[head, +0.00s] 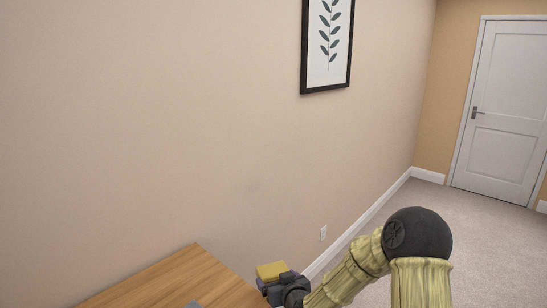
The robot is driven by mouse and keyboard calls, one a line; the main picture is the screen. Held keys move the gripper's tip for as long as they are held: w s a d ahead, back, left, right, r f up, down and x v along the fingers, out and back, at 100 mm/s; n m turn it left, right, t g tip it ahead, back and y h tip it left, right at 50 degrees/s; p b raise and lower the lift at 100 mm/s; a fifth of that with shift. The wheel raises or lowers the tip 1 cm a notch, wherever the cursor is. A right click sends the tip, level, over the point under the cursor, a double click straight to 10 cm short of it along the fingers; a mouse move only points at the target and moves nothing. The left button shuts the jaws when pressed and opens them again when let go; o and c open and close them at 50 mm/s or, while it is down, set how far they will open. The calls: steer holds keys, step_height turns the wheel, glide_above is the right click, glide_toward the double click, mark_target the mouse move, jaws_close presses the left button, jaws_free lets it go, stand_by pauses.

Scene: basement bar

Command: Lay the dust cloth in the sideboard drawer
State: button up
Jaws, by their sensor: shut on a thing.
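My gripper (274,283) is at the bottom centre of the head view, beside the right edge of a wooden top (185,268), which appears to be the sideboard. A small yellow thing (271,270), apparently the dust cloth, is at the gripper's end, and the gripper is shut on it. A purple patch shows just below the yellow; I cannot tell whether it is part of the same thing. The fingertips are too small and partly hidden to make out. The sideboard's front and any drawer are out of view.
A beige wall with a framed leaf picture (328,45) runs behind. Open carpet (480,230) lies to the right, before a closed white door (502,110).

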steer(key=s+d+f+m+t+h+p, duration=0.1)
steer(key=s+d+m+h+p, duration=0.1)
steer(key=d, duration=1.2)
steer(key=s+m+h, duration=0.1)
steer(key=m+h, duration=0.1)
steer(key=h, duration=0.1)
steer(key=shift+d, duration=0.3)
steer(key=shift+w+a, duration=0.1)
steer(key=shift+a, duration=0.05)
steer(key=w+a+n+y+b, duration=0.1)
steer(key=a, duration=0.4)
steer(key=w+a+n+y+b, duration=0.1)
steer(key=a+y, duration=0.1)
steer(key=a, duration=0.3)
steer(key=w+a+n+g+y+b, duration=0.1)
steer(key=a+n+y, duration=0.1)
steer(key=a, duration=0.3)
steer(key=shift+a+r, duration=0.2)
steer(key=shift+r, duration=0.2)
steer(key=s+a+r+n+g+y+b, duration=0.1)
steer(key=a+n+y, duration=0.1)
steer(key=a, duration=0.5)
steer(key=s+a+r+n+g+y+b, duration=0.1)
steer(key=a+r+n+y, duration=0.1)
steer(key=a, duration=0.4)
steer(key=shift+a+r+n, duration=0.3)
steer(key=shift+a, duration=0.1)
steer(key=shift+f, duration=2.95)
